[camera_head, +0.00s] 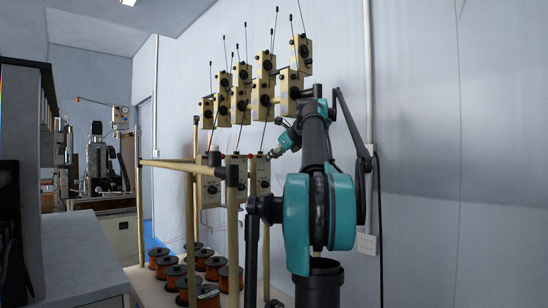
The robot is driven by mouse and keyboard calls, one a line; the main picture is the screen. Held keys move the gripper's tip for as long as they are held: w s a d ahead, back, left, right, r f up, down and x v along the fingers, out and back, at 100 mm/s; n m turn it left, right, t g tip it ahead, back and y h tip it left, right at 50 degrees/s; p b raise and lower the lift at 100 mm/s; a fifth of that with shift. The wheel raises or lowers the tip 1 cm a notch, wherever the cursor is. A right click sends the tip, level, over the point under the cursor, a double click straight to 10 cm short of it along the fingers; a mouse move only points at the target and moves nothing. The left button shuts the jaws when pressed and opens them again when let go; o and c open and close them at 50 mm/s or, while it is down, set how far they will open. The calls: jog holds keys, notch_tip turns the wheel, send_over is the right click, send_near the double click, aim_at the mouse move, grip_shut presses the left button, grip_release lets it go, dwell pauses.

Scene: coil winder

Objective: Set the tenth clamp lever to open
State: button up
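Several cream tensioner boxes with black round knobs and thin rods stand in stepped rows on the rack, such as the upper right box (301,53) and one below it (289,92). A lower row holds a box (209,188) at left and another (259,178) at right. The clamp levers are too small to tell apart, and I cannot tell which is the tenth or how it is set. My gripper (270,155) is small in the view, close to the top of the lower right box. Whether it touches anything or is open is unclear.
The rack's cream frame (180,164) has a horizontal bar and uprights in front of the lower boxes. Several copper-wire spools (186,289) stand on the table below. A grey cabinet (85,255) is at left. A wall conduit and socket (367,243) are at right.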

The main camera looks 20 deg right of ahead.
jog(key=v, duration=1.2)
jog(key=shift+f, duration=0.15)
